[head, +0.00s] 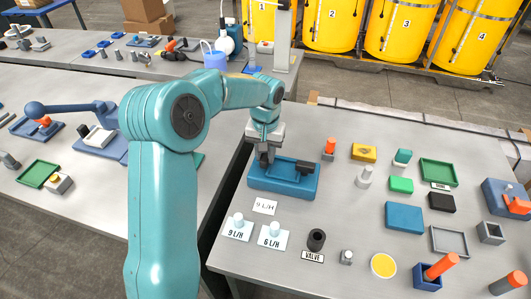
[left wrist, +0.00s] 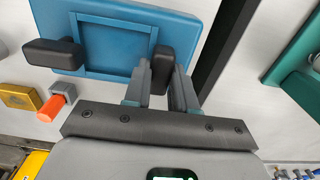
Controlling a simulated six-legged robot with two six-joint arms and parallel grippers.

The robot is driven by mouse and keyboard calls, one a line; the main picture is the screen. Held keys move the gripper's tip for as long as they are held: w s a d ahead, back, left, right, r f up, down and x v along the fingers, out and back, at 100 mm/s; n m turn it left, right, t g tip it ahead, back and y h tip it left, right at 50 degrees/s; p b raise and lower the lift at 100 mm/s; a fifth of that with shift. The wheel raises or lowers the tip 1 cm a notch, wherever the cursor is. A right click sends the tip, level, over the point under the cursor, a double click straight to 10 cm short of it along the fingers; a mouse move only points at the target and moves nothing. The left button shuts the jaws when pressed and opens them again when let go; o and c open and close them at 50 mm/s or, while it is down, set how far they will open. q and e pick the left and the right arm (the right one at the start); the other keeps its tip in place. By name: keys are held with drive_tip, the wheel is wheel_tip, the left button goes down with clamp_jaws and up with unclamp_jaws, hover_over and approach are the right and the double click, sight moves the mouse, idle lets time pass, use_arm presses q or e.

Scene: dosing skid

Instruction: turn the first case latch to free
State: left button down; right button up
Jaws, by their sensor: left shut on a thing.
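The blue case (head: 283,184) lies near the left edge of the right-hand table. My left gripper (head: 267,157) is over its left end, fingers pointing down. In the left wrist view my left gripper (left wrist: 163,82) is shut on a black case latch (left wrist: 161,64), which shows between the two fingers. The other black latch (head: 304,167) is at the case's right end, apart from the gripper. It also shows in the left wrist view (left wrist: 52,53), lying across the case's edge. The fingers partly hide the held latch. My right gripper is not in view.
Dosing cards (head: 238,230) and a black valve knob (head: 316,240) lie in front of the case. An orange-topped peg (head: 329,148) and a grey peg (head: 365,178) stand to its right. A gap separates this table from the left table (head: 100,210).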

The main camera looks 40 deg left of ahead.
sight(265, 155)
use_arm(q)
drive_tip(key=shift+w+r, duration=0.1)
drive_tip(key=shift+r, duration=0.05)
drive_tip(key=c, duration=0.9)
unclamp_jaws()
wheel_tip(265, 155, up, 16)
drive_tip(key=shift+r+p, duration=0.15)
drive_tip(key=shift+p, duration=0.85)
